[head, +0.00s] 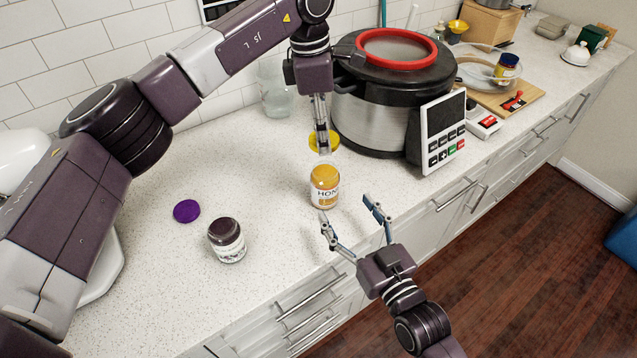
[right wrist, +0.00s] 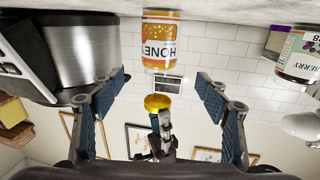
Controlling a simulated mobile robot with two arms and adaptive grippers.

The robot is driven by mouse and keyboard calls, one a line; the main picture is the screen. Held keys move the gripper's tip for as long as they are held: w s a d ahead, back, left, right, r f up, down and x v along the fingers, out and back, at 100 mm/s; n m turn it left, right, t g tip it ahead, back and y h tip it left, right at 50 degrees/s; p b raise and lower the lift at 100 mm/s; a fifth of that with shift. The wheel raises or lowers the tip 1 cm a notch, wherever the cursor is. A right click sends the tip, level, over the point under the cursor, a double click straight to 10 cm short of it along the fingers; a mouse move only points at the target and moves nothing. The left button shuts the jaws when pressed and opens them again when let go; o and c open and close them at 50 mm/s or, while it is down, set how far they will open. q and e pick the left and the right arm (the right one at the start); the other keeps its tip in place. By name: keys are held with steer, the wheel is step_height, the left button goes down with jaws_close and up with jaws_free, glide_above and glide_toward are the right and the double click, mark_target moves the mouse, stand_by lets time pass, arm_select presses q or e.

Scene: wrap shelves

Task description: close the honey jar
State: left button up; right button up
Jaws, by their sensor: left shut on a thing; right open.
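The honey jar (head: 324,188), glass with orange-yellow honey and a white label, stands upright on the counter with its open top showing. My left gripper (head: 322,146) is shut on the yellow lid (head: 312,141), holding it behind the jar in the head view, apart from it. My right gripper (head: 347,212) is open and empty at the counter's front edge, its fingers pointing toward the jar without touching it. In the right wrist view, which looks upside down, the jar (right wrist: 160,42) is at the top centre and the lid (right wrist: 158,102) hangs in my left gripper.
A berry jar (head: 227,240) and a purple lid (head: 187,211) are on the counter to the left. A large cooker (head: 375,115) with a red ring stands close behind and right of the honey jar. The counter between the jars is clear.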

arm_select(q)
steer(key=shift+s+d+r, duration=0.2)
steer(key=shift+s+d, duration=0.1)
steer(key=shift+s, duration=0.1)
arm_select(e)
steer(key=shift+s+d+r, duration=0.1)
steer(key=shift+s+d, duration=0.1)
steer(key=shift+s, duration=0.05)
arm_select(q)
steer(key=shift+w+a+f, duration=0.1)
steer(key=shift+w, duration=0.1)
arm_select(e)
steer(key=x, duration=1.2)
steer(key=shift+a, duration=0.1)
steer(key=c, duration=1.8)
arm_select(q)
glide_above(324, 169)
steer(key=shift+f, duration=2.5)
